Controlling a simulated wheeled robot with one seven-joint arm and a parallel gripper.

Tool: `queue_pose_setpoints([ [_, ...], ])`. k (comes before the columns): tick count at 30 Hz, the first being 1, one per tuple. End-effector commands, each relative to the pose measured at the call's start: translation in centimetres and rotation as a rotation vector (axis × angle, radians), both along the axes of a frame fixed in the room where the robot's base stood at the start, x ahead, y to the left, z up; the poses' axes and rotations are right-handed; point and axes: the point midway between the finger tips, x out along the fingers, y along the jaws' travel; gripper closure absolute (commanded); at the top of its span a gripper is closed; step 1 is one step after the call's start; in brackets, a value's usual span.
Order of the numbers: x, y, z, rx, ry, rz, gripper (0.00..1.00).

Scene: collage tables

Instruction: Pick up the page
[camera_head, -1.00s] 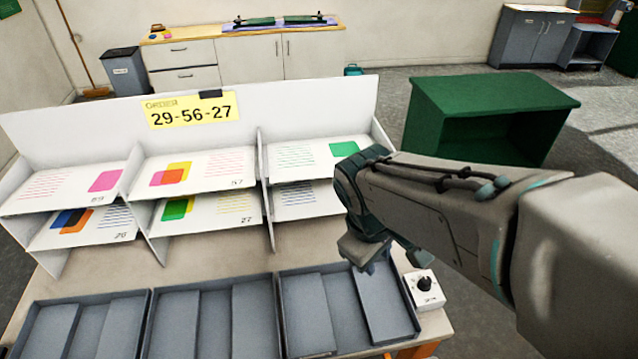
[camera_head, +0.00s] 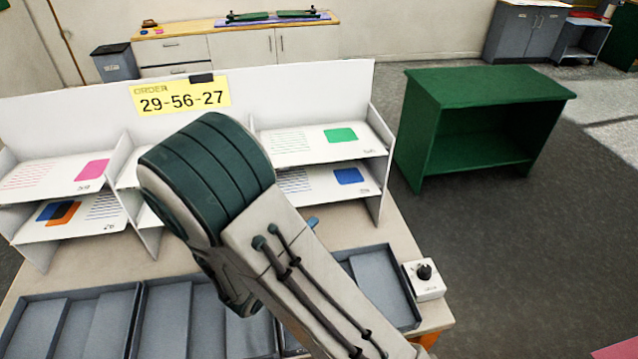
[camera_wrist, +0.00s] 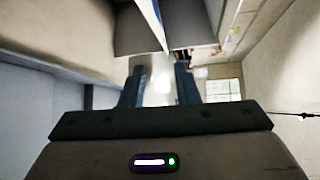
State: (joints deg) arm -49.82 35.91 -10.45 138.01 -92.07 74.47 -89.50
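White printed pages lie in a two-tier rack with three columns. In the head view, a page with a pink square (camera_head: 55,176) is upper left and one with orange and blue squares (camera_head: 78,214) is lower left. A page with a green square (camera_head: 318,144) is upper right and one with a blue square (camera_head: 325,183) is lower right. The middle pages are almost wholly hidden behind my arm. My gripper (camera_wrist: 160,88) shows in the wrist view with its fingers apart and no page seen between them. A white edge or panel lies beyond the fingertips.
A yellow card (camera_head: 181,96) on the rack reads "ORDER 29-56-27". Grey trays (camera_head: 75,325) stand in front of the rack, partly behind my arm. A small box with a black knob (camera_head: 425,280) sits to their right. A green open cabinet (camera_head: 485,125) stands beyond on the floor.

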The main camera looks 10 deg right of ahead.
Motion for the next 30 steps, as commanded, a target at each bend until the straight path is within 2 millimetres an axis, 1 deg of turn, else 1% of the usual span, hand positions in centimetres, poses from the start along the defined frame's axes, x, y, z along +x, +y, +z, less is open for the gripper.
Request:
queue_pose_setpoints([
  [1,0.3,1.0,-0.9,-0.060,0.034,0.059,0.72],
  [3,0.6,2.1,-1.5,-0.120,0.065,0.117,0.72],
  [6,0.9,2.8,-1.9,-0.171,0.090,0.163,0.72],
  [8,1.3,2.7,-2.1,-0.184,0.096,0.174,0.72],
  [11,2.6,1.7,-2.2,-0.188,0.098,0.174,0.72],
  [18,6.3,-1.1,-2.6,-0.186,0.096,0.172,0.72],
  [21,7.2,-1.7,-2.8,-0.183,0.097,0.174,0.72],
  [26,8.0,-2.3,-2.9,-0.183,0.096,0.175,0.72],
  [30,9.4,-3.7,-2.7,-0.185,0.097,0.171,0.72],
])
